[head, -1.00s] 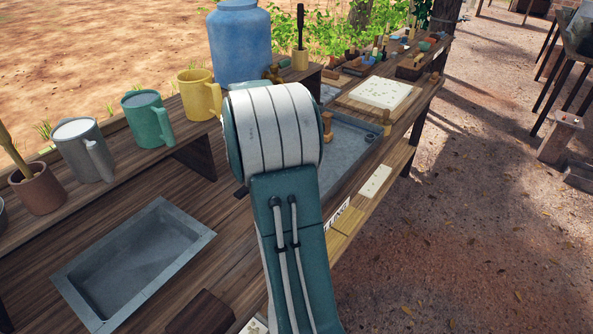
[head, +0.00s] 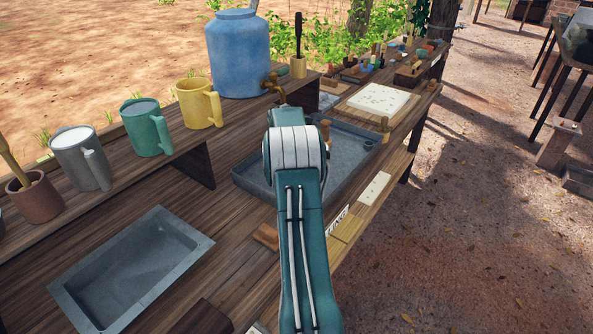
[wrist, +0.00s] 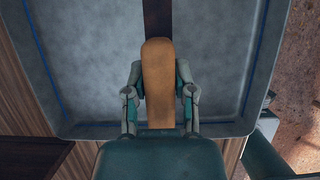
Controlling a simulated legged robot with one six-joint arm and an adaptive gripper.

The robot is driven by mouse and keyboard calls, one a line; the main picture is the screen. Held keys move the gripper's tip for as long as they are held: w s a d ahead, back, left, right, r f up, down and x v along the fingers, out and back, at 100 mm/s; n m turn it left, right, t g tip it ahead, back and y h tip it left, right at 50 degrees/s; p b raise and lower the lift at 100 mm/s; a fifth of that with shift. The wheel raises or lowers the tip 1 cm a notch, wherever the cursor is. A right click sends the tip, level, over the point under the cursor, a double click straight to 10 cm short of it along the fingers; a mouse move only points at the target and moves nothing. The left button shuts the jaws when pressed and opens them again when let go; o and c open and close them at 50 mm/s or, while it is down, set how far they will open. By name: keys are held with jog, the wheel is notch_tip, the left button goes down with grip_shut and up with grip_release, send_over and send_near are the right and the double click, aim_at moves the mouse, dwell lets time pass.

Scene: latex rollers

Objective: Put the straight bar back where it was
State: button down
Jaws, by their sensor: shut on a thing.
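My gripper (wrist: 160,105) is shut on a tan bar (wrist: 158,75) with a rounded end, seen between the two fingers in the wrist view. A dark brown strip (wrist: 158,18) shows beyond its far end; I cannot tell whether it is part of the same piece. Below the held bar is the grey tray (wrist: 95,55), also in the head view (head: 345,182). I cannot tell whether the bar touches the tray.
A tan peg (head: 325,133) and another (head: 385,125) stand at the tray. A blue barrel (head: 237,55) with a tap and a yellow mug (head: 198,103) stand on the shelf behind. A sunken metal basin (head: 132,268) is at front left; a small tan block (head: 266,236) lies on the bench.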

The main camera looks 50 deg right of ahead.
jog(key=w+d+f, duration=0.1)
jog(key=d+f, duration=0.1)
jog(key=f, duration=0.1)
jog(key=w+d+f, duration=0.1)
jog(key=f, duration=0.1)
jog(key=shift+w+f, duration=0.1)
jog(key=shift+w, duration=0.25)
jog(key=shift+d+f, duration=0.1)
jog(key=shift+f, duration=1.5)
jog(key=shift+c, duration=2.2)
grip_release()
jog(key=shift+f, duration=0.1)
jog(key=v, duration=1.2)
